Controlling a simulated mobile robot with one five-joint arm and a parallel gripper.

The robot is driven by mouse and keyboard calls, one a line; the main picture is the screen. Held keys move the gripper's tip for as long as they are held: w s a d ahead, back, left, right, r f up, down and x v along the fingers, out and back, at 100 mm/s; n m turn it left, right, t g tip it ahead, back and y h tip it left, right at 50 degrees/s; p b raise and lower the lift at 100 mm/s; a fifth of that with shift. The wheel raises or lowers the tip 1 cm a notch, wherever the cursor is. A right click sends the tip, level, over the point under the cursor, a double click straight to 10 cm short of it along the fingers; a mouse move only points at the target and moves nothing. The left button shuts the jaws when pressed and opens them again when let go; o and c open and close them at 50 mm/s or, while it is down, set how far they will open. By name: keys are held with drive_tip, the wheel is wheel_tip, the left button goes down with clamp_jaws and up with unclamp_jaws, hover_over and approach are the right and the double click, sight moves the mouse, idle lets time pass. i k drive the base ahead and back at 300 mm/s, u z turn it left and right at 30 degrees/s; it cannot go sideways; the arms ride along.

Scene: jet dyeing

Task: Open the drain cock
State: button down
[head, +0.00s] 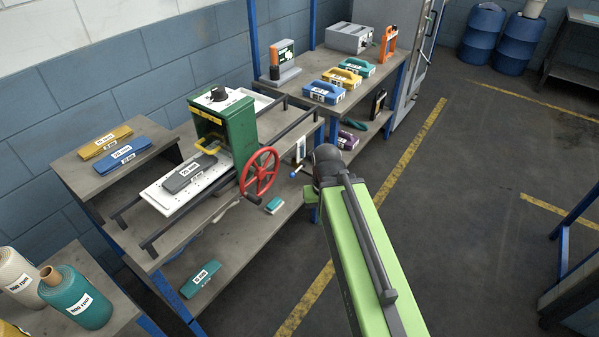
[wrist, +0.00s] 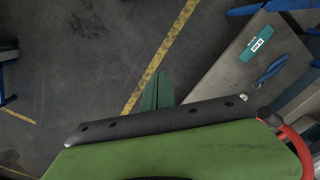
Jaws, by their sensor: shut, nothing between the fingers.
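In the head view my arm hides most of the gripper. Whether the cock's valve is open or closed I cannot tell.
A teal labelled block (head: 273,205) lies on the lower shelf, with another teal block (head: 201,279) nearer. A back table (head: 345,103) holds several coloured handled blocks. Blue drums (head: 482,38) stand at the far wall. Open floor (head: 480,230) lies to the right.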

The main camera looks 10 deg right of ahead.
sight(302, 165)
drive_tip(key=u, duration=5.9)
drive_tip(key=i, duration=0.1)
drive_tip(key=z, duration=2.85)
drive_tip(key=k, duration=1.4)
drive_tip(key=z, duration=1.45)
drive_tip(key=i, duration=1.05)
drive_tip(key=u, duration=0.05)
